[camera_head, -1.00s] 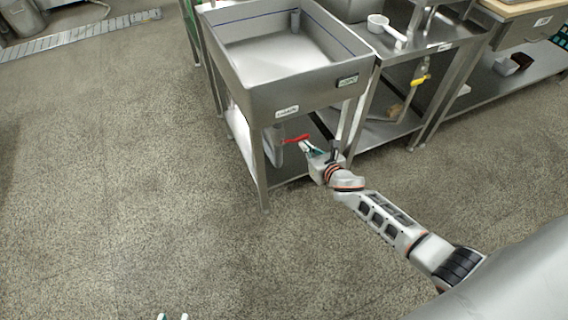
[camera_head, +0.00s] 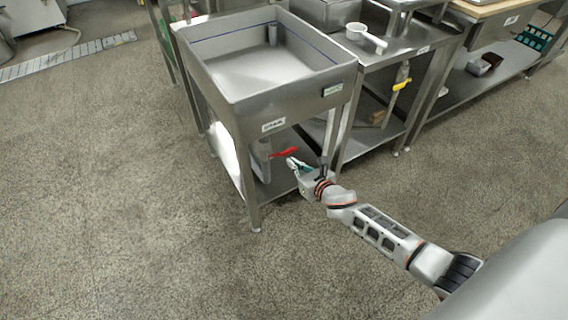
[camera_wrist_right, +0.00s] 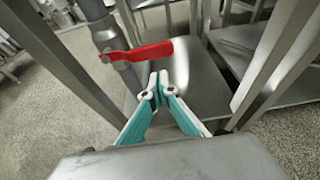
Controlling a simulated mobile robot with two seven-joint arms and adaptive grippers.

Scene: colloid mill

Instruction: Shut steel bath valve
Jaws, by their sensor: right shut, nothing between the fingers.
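The steel bath (camera_head: 262,95) is a deep open basin on legs, with a blue line inside its rim. Under its front, a valve with a red lever handle (camera_head: 284,153) sits on a grey drain pipe (camera_head: 261,160). In the right wrist view the red handle (camera_wrist_right: 145,51) points right, crosswise to the pipe (camera_wrist_right: 112,45). My right gripper (camera_head: 290,162) is just below and right of the handle. In the wrist view its teal-sided fingers (camera_wrist_right: 155,84) are shut and empty, close below the handle; contact is not clear. My left gripper is not in view.
Bath legs (camera_head: 247,185) and a lower shelf (camera_head: 278,186) surround the valve closely. To the right stands a steel table (camera_head: 400,45) with a white scoop (camera_head: 366,36) and a yellow-handled valve (camera_head: 402,84) below. The floor at left and front is clear.

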